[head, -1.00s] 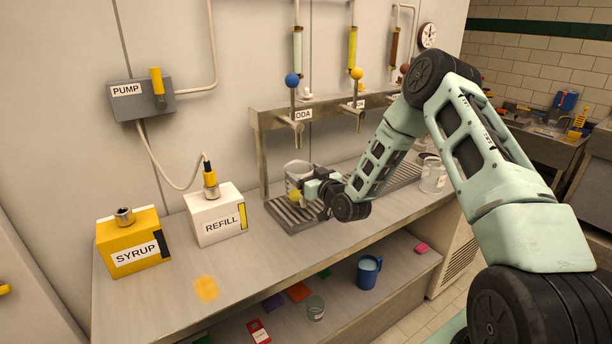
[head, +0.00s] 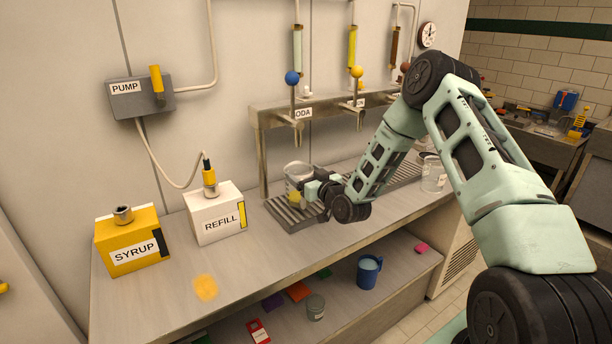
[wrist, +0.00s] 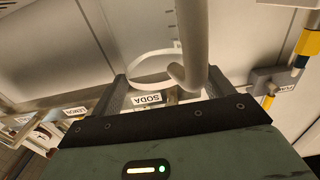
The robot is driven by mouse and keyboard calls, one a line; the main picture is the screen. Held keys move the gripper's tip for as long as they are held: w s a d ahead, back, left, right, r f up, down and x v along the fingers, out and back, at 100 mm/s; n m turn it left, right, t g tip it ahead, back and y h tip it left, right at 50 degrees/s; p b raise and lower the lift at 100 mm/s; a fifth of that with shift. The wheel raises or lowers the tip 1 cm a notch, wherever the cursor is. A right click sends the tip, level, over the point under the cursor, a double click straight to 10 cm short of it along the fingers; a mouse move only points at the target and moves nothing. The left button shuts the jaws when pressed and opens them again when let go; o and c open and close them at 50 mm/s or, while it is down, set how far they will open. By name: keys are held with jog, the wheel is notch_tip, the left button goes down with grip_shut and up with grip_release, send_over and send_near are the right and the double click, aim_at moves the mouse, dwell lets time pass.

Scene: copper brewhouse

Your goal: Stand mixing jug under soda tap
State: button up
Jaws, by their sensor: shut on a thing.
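The clear mixing jug (head: 297,171) is at the left end of the slatted drip tray (head: 283,217), below the soda tap (head: 295,132) with its blue ball. It looks about upright; I cannot tell whether its base touches the slats. My gripper (head: 308,187) is shut on the jug from the right side. In the wrist view the jug's pale rim and curved handle (wrist: 194,45) show between my fingers (wrist: 167,88), with the SODA label (wrist: 147,99) beyond. A yellow spot shows low on or by the jug.
A lemon tap with a yellow ball (head: 357,73) is just right of the soda tap. A glass jar (head: 433,174) stands at the bench's right. The SYRUP box (head: 133,243) and REFILL box (head: 215,213) stand left. A blue mug (head: 368,272) is on the lower shelf.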

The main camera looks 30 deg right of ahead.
jog(key=shift+f+b, duration=0.4)
jog(key=shift+f, duration=0.1)
jog(key=o, duration=1.3)
jog(key=shift+s, duration=0.15)
jog(key=shift+s+d+b, duration=0.1)
jog(key=shift+s+b, duration=0.3)
jog(key=shift+s, duration=2.45)
jog(key=s+p, duration=0.3)
jog(key=s, duration=1.4)
jog(key=shift+s+d, duration=0.2)
jog(key=shift+d, duration=0.1)
